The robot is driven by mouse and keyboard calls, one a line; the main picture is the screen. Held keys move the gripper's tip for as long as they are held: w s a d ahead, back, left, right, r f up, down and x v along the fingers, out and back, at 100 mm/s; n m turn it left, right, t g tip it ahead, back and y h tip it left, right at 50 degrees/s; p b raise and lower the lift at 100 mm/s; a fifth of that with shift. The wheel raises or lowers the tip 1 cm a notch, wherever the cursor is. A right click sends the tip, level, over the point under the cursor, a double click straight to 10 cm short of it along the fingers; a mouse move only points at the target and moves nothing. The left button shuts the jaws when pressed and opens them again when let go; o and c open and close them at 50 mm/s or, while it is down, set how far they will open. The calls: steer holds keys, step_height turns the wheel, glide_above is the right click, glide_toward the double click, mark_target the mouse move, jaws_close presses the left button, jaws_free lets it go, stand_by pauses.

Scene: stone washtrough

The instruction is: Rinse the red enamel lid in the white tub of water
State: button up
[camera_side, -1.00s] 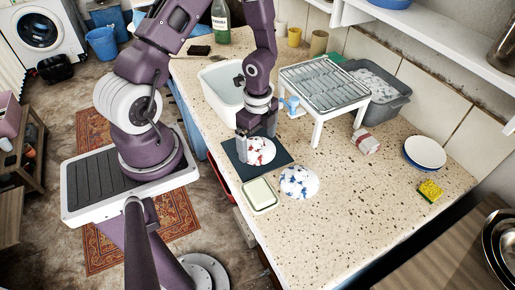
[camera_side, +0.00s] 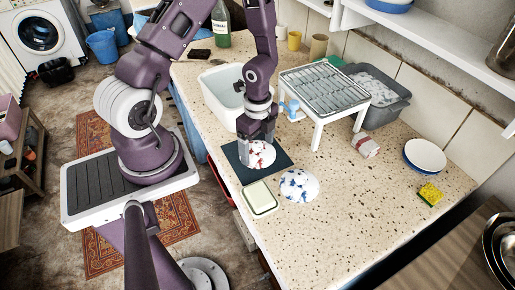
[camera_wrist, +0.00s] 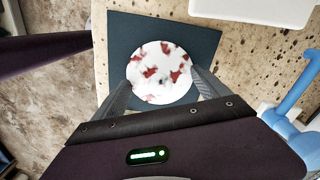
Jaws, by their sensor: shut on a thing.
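The red enamel lid (camera_side: 263,156), white with red blotches, lies on or just over a dark mat (camera_side: 281,158). In the wrist view the lid (camera_wrist: 160,66) sits between the two fingers, in front of the mat (camera_wrist: 206,36). My gripper (camera_side: 259,147) is shut on the lid from above, a finger at each side; it also shows in the wrist view (camera_wrist: 160,84). I cannot tell whether the lid has left the mat. The white tub (camera_side: 207,88) stands behind the gripper, its far right part hidden by my arm. Its water is hard to make out.
A white and blue lid (camera_side: 299,186) and a cream dish (camera_side: 259,198) are close in front of the mat.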

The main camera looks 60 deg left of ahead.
mark_target(258, 144)
steer(key=shift+a+r, duration=0.1)
steer(key=shift+r, duration=0.5)
jaws_close()
step_height(258, 144, up, 20)
steer(key=w+a+n, duration=0.3)
steer(key=a+n, duration=1)
steer(key=a, duration=0.8)
step_height(258, 144, down, 15)
steer(key=shift+a+r+n, duration=0.2)
steer(key=shift+n, duration=0.1)
